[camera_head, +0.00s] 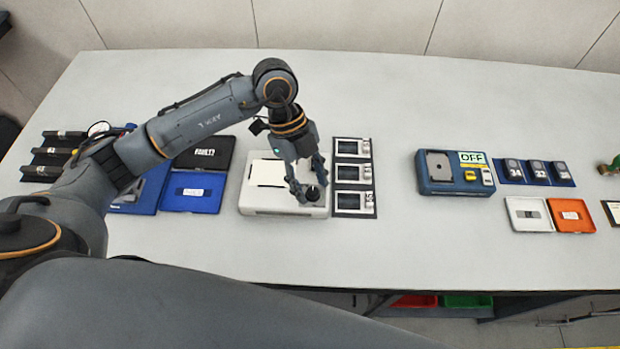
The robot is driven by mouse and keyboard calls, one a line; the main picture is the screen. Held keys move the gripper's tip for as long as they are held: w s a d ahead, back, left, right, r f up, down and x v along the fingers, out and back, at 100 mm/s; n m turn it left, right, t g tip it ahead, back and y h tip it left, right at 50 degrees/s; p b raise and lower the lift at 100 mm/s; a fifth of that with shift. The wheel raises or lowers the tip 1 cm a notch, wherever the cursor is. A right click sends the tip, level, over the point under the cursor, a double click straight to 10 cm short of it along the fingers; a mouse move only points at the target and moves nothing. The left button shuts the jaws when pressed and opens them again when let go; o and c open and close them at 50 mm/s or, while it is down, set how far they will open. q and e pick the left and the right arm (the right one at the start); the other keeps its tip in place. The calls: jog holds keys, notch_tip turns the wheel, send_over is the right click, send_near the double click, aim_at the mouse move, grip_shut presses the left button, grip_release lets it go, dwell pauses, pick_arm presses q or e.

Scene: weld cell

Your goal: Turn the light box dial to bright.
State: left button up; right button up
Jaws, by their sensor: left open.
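The light box (256,200) is a pale grey, flat box with a white panel (267,173) on its top, standing left of the middle of the table. Its dial (312,193) is a dark round knob on the right part of the box. My left gripper (309,192) points down over that part, fingers apart, with the dial at its fingertips. I cannot tell whether the fingers touch the dial. Any dial marks are too small or hidden to read. My right gripper is not in view.
A dark rack of several small devices (352,176) stands close right of the light box. A blue charger with an "OFF" sign (472,158) is farther right. The table between rack and charger is clear.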

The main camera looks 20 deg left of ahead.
pick_arm(q)
jog(key=shift+f, duration=0.15)
grip_shut()
